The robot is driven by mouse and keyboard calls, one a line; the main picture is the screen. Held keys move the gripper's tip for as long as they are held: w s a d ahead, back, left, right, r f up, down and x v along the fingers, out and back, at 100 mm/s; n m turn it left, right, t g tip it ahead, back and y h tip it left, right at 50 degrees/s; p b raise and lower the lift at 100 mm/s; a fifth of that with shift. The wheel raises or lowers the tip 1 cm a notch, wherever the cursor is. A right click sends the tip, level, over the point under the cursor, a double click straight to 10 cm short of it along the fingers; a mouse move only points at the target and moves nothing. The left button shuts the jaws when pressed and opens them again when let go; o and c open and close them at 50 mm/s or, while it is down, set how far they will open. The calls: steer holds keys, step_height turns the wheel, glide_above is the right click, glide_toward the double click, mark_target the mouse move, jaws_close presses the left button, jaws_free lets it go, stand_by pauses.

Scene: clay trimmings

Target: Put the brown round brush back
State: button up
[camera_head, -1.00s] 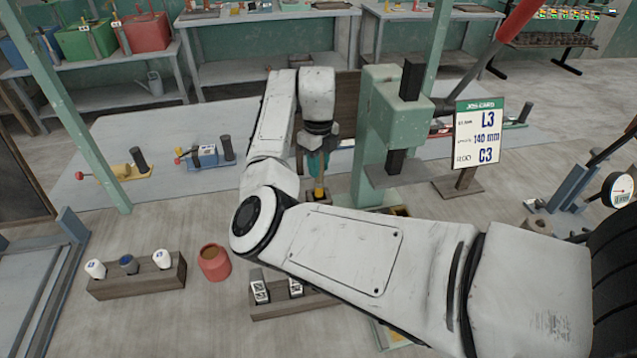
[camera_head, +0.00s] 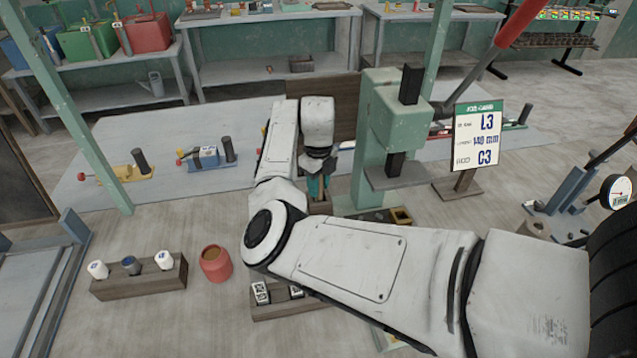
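My gripper (camera_head: 317,186) points down at the middle of the view, with teal fingers over a small wooden holder (camera_head: 321,207) left of the green press. The fingertips sit at or in the top of the holder, and I cannot tell whether they are open or shut. No brown round brush can be clearly made out. A yellow upright piece seen in the holder earlier is now hidden by the fingers.
A green press (camera_head: 390,115) and a job card (camera_head: 478,137) stand to the right. My arm covers the lower middle.

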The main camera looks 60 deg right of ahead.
steer(key=shift+o, duration=1.4)
steer(key=shift+r, duration=0.1)
step_height(320, 180, up, 12)
steer(key=shift+r+b, duration=0.1)
steer(key=shift+b, duration=0.75)
